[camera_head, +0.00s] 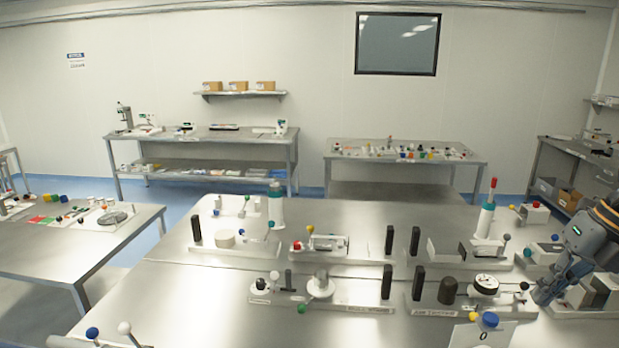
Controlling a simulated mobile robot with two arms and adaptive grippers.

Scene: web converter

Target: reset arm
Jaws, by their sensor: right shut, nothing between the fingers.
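My right arm comes in from the right edge. My right gripper (543,294) is dark grey, points down and to the left, and is shut with nothing in it. It is over the right end of the near steel table (215,300), close to a white block-like device (592,291). I cannot tell whether it touches that device. My left gripper is not in view.
Fixtures with black posts (387,282), knobs and a white bottle with a red tip (486,215) crowd the table's middle and right. A numbered card (484,335) stands at the front right. The table's left part is mostly bare. Another table (60,250) stands left.

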